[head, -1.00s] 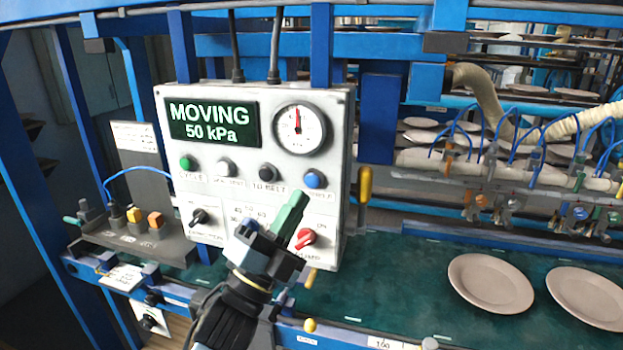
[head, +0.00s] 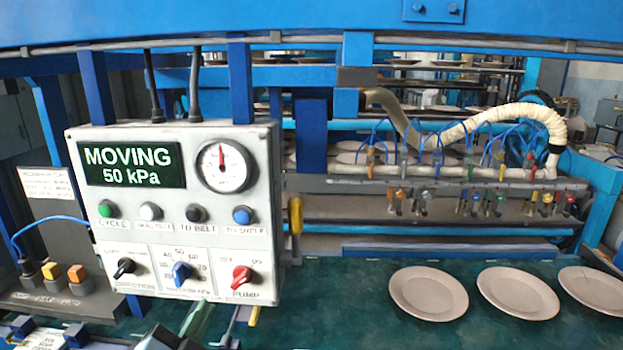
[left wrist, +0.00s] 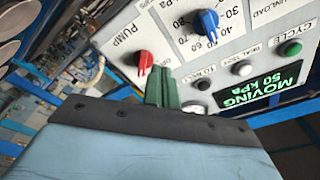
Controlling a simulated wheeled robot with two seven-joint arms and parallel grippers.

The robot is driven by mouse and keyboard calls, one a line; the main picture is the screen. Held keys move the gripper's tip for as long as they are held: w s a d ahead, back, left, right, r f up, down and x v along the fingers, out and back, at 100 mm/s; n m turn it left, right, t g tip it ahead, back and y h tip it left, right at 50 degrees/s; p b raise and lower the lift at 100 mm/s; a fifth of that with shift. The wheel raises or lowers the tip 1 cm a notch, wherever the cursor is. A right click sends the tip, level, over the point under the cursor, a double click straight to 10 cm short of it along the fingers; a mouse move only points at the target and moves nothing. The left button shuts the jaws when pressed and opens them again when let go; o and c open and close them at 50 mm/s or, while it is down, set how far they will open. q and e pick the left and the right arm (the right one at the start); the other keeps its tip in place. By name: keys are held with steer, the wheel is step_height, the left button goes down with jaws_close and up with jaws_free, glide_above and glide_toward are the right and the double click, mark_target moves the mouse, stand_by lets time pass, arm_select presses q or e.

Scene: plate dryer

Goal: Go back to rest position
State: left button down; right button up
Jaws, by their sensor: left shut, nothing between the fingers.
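My left gripper (head: 200,318) is at the bottom edge of the head view, just below the control panel (head: 262,180), and is mostly cut off by the frame. Its green fingers (left wrist: 161,88) show closed together and empty in the left wrist view, with the panel behind them. Whether they touch the panel cannot be told. The panel's display (head: 130,166) reads MOVING 50 kPa, and the gauge (head: 222,166) needle points nearly straight up. Below the buttons are a black direction knob (head: 124,268), a blue knob (head: 181,273) and a red pump knob (head: 241,279). My right gripper is not in view.
Several plates (head: 428,293) lie on the green belt (head: 350,290) at the right. A ribbed hose (head: 500,118) and a manifold with blue tubes (head: 440,172) stand behind it. A yellow handle (head: 295,215) sits by the panel's right side. A small button box (head: 60,300) is at lower left.

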arm_select(q)
steer(key=s+a+f+n+g+y, duration=0.25)
steer(key=s+f+n+g, duration=0.4)
steer(key=f, duration=0.55)
steer(key=s+f+n+g, duration=0.1)
steer(key=s+f+g, duration=0.35)
steer(key=s, duration=0.45)
steer(key=s+f+n+g, duration=0.1)
steer(key=s+f+g, duration=0.35)
steer(key=s, duration=0.35)
step_height(320, 180, down, 26)
steer(key=s+f+g+b, duration=0.1)
steer(key=b, duration=0.2)
steer(key=s+a+f+b, duration=0.1)
steer(key=s+f, duration=0.7)
steer(key=f, duration=0.1)
steer(key=s+a+f+g+b, duration=0.1)
steer(key=s+a+f+b, duration=0.1)
steer(key=s+f, duration=0.7)
steer(key=shift+a+f+b, duration=0.3)
steer(key=shift+m+g+h, duration=0.25)
